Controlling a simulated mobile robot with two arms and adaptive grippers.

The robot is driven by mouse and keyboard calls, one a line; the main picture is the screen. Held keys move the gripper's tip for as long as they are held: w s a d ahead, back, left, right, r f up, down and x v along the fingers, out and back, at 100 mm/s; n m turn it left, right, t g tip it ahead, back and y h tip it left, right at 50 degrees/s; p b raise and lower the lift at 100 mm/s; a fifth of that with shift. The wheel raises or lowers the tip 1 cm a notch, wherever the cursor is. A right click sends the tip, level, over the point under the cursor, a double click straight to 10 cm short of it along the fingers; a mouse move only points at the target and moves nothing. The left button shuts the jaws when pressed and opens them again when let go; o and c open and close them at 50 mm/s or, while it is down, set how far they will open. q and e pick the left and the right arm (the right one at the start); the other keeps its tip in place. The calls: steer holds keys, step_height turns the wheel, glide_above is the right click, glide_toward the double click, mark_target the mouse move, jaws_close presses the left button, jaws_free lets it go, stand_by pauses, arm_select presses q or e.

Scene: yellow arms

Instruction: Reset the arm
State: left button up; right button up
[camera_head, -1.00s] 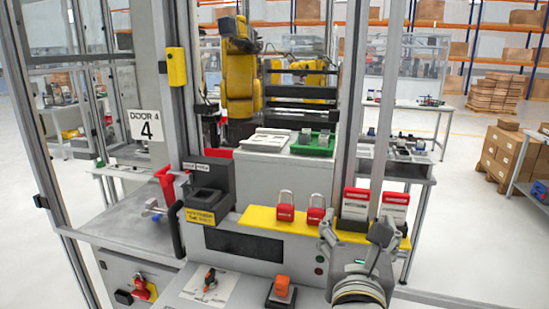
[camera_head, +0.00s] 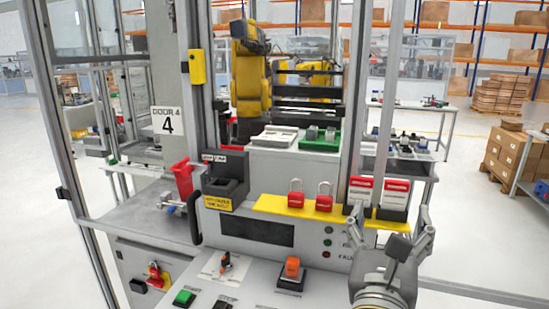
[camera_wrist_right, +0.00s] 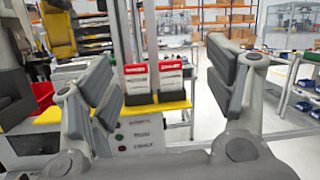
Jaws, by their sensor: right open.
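My right gripper (camera_head: 391,225) is in the lower right of the head view, in front of the control panel, with its fingers apart and empty. In the right wrist view its two fingers (camera_wrist_right: 175,88) stand wide apart, with red-and-white tags (camera_wrist_right: 155,78) seen between them beyond. My left gripper is not in view.
A yellow shelf (camera_head: 268,204) holds two red padlocks (camera_head: 296,195) and the tags (camera_head: 394,192). A dark box (camera_head: 226,188) stands at its left. Metal posts (camera_head: 57,150) frame the cell. A red-handled switch (camera_head: 155,275) is at lower left. Open floor lies at the right.

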steer(key=s+a+r+n+t, duration=0.1)
steer(key=s+r+n+t, duration=0.45)
steer(key=n, duration=0.25)
steer(key=s+a+f+n+t+y, duration=0.25)
steer(key=a+n+y, duration=0.45)
steer(key=n+y, duration=0.85)
steer(key=a+f+n+g+y, duration=0.2)
steer(key=a+f+n+g, duration=0.1)
steer(key=f+n+g, duration=0.65)
steer(key=a+f+n+g+y, duration=0.2)
steer(key=a+f+n+g, duration=0.3)
steer(key=f, duration=0.7)
steer(key=s+d+f+n+g+h, duration=0.2)
steer(key=d+f+h, duration=0.1)
steer(key=f, duration=0.4)
steer(key=s+d+f+n+g+h, duration=0.1)
steer(key=s+d+f+g+h, duration=0.2)
steer(key=f, duration=0.5)
steer(key=s+d+f+g+h, duration=0.4)
steer(key=s+d+f+h, duration=0.1)
steer(key=s+d+f, duration=0.6)
step_height(320, 180, down, 26)
steer(key=s+d+g, duration=0.1)
steer(key=g, duration=0.1)
steer(key=s+d+f, duration=0.3)
steer(key=s+f, duration=1.2)
steer(key=s, duration=0.1)
steer(key=shift+s+f+n+g+b, duration=0.15)
steer(key=shift+s+n+g+b, duration=0.2)
steer(key=shift+b, duration=0.1)
